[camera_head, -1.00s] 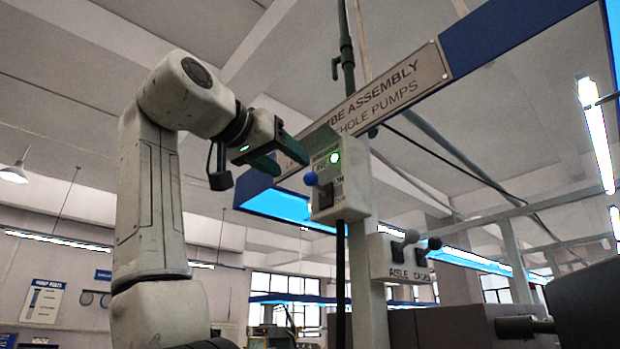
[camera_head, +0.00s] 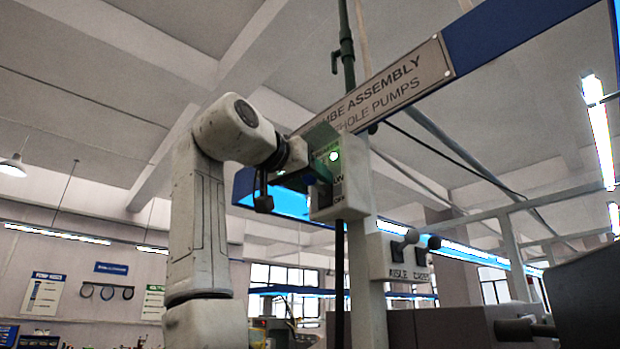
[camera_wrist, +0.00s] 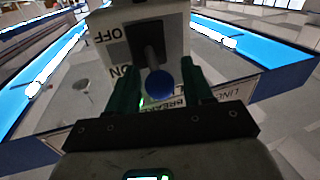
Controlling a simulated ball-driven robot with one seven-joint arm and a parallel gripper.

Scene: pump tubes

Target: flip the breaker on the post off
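The breaker (camera_head: 355,180) is a pale box on the post (camera_head: 365,270), with a lit green lamp (camera_head: 335,155) near its top. In the wrist view its lever ends in a blue ball knob (camera_wrist: 159,83), leaning toward the ON marking and away from OFF (camera_wrist: 112,36). I cannot tell whether either touches the lever.
A second switch box (camera_head: 400,272), marked AISLE and another word, with two levers, sits lower right on the post. A hanging sign (camera_head: 395,90) and a green pipe (camera_head: 347,60) are above the breaker. Dark grey machinery (camera_head: 450,328) fills the lower right.

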